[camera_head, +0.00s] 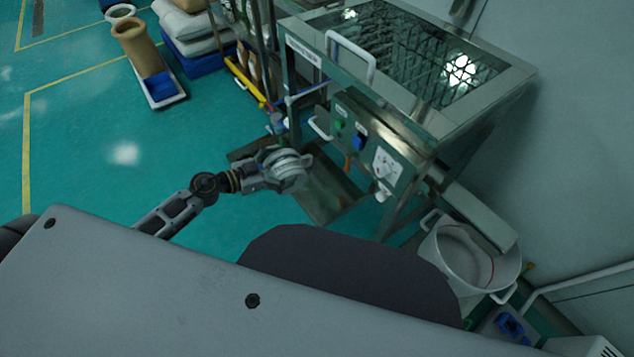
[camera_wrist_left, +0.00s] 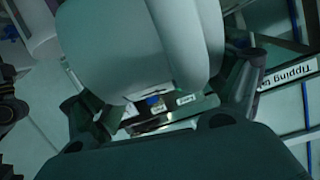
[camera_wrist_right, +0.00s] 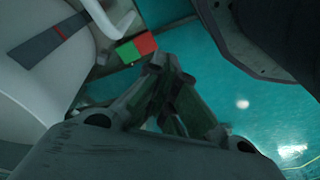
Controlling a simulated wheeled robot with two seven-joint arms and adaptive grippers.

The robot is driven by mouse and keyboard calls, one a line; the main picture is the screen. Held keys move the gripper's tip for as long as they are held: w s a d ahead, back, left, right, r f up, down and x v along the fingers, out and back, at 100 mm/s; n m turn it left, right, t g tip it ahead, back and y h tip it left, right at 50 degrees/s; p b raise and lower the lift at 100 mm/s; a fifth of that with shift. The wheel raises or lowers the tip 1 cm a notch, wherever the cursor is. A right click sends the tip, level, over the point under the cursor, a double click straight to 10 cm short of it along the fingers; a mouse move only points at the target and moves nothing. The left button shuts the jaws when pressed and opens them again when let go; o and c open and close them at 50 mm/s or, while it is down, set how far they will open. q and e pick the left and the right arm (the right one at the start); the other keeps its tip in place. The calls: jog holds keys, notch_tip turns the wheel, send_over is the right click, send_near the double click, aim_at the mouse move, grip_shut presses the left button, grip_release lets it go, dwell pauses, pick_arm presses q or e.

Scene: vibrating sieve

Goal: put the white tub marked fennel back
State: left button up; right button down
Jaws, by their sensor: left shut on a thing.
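A white, rounded tub (camera_wrist_left: 155,45) fills the top of the left wrist view, between the fingers of my left gripper (camera_wrist_left: 165,92). No fennel marking is readable on it. In the head view my left gripper (camera_head: 284,177) is shut on this pale tub (camera_head: 291,163), in front of the sieve machine. The gripper partly hides the tub. My right gripper (camera_wrist_right: 165,72) shows in the right wrist view with its fingertips close together and nothing between them. It is hidden in the head view.
The steel sieve machine (camera_head: 424,128) with its control panel (camera_head: 362,143) stands close beyond the left gripper. A large two-handled white vessel (camera_head: 437,244) stands at right. Green floor (camera_head: 110,130) at left is clear.

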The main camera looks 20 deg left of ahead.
pick_arm(q)
jog(key=w+a+f+n+t+y+b, duration=0.1)
jog(key=a+f+n+t+b, duration=0.1)
jog(key=a+f+b, duration=0.3)
jog(key=a+f, duration=0.4)
jog(key=f, duration=0.1)
jog(key=shift+w+a+f+n+y, duration=0.2)
jog(key=shift+w+f+n+y, duration=0.1)
jog(key=shift+w+f+y, duration=0.1)
pick_arm(e)
notch_tip(320, 180, up, 12)
jog(key=a, duration=0.2)
jog(key=shift+w+a+f+y, duration=0.2)
jog(key=shift+w+f+y, duration=0.1)
jog(key=shift+w, duration=0.1)
jog(key=shift+t, duration=0.3)
pick_arm(q)
jog(key=s+d+b+x, duration=0.1)
jog(key=b+x, duration=0.5)
jog(key=x, duration=1.3)
jog(key=shift+w+d+r, duration=0.2)
jog(key=shift+d, duration=0.6)
pick_arm(e)
jog(key=shift+w+a+f+t+y, duration=0.25)
jog(key=shift+a+f+t+y, duration=0.15)
jog(key=shift+a+f, duration=0.25)
jog(key=shift+w+a+f+t+y, duration=0.25)
jog(key=shift+a+f+t+y, duration=0.05)
jog(key=shift+a+f+t, duration=0.3)
